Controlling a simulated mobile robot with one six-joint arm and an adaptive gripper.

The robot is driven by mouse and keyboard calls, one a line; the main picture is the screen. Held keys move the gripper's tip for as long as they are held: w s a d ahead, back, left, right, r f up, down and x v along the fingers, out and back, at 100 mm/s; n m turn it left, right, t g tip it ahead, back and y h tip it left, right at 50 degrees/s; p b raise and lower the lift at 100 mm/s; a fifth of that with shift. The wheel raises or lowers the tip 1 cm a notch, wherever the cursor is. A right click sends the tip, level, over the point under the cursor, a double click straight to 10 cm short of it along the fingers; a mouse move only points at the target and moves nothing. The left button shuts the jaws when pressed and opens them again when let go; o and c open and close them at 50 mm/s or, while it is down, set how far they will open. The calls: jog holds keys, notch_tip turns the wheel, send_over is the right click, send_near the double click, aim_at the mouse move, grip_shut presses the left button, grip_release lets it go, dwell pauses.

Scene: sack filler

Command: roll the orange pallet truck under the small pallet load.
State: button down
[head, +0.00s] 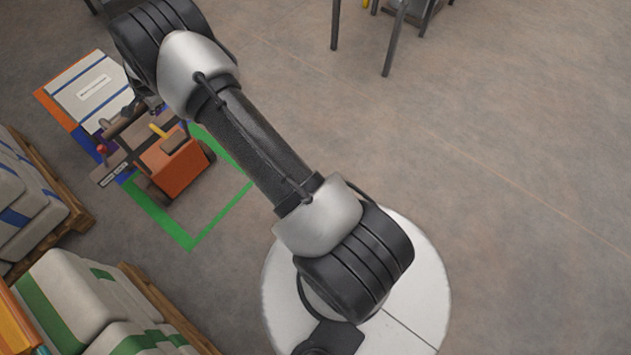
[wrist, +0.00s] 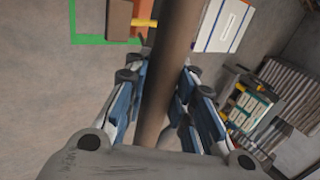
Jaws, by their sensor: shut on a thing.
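The orange pallet truck (head: 172,165) stands partly inside a green floor outline, with dark wheels and a yellow part on top. The small pallet load (head: 84,84), white sacks with blue stripes, is just up and left of it. Whether the forks are under the load is hidden. My gripper (wrist: 160,92) is shut around a brown bar (wrist: 172,60), which looks like the truck's handle. In the wrist view, the truck's orange body (wrist: 119,20) is at the top and the load (wrist: 222,22) is right of the bar. In the head view my arm hides most of the gripper.
The green outline (head: 222,215) marks floor around the truck. Pallets of blue-striped sacks (head: 25,200) and green-striped sacks (head: 85,300) stand at the lower left, close to the truck. A dark-legged stand (head: 396,35) is at the top. The floor at right is clear.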

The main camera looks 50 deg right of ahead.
jog(key=w, duration=0.3)
jog(key=w+p, duration=0.1)
jog(key=w, duration=0.1)
jog(key=shift+w+r, duration=0.35)
dwell(0.6)
jog(key=c, duration=1.6)
grip_release()
jog(key=shift+s, duration=0.15)
jog(key=o, duration=0.6)
jog(key=shift+s+f, duration=0.1)
jog(key=shift+f, duration=0.1)
jog(key=shift+c, duration=0.2)
jog(key=o, duration=1)
jog(key=shift+o, duration=0.2)
